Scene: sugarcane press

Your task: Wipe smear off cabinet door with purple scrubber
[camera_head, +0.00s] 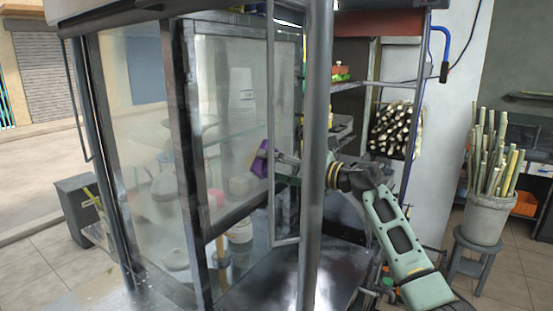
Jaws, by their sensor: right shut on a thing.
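The purple scrubber (261,158) is held by my right gripper (276,159) near the glass cabinet door (238,100). The right gripper is shut on the scrubber, at the right part of the pane. The scrubber looks very close to the glass, but I cannot tell whether it touches. The pane is hazy and I cannot pick out a clear smear on it. A metal post (317,110) stands in front of part of my right arm and hides it. My left gripper is not in view.
Inside the cabinet are a white bottle (242,98) and jars. Behind my arm are shelves with stacked cane (397,128). A bucket of cane (488,218) sits on a stool at the right. Open floor lies at the far left.

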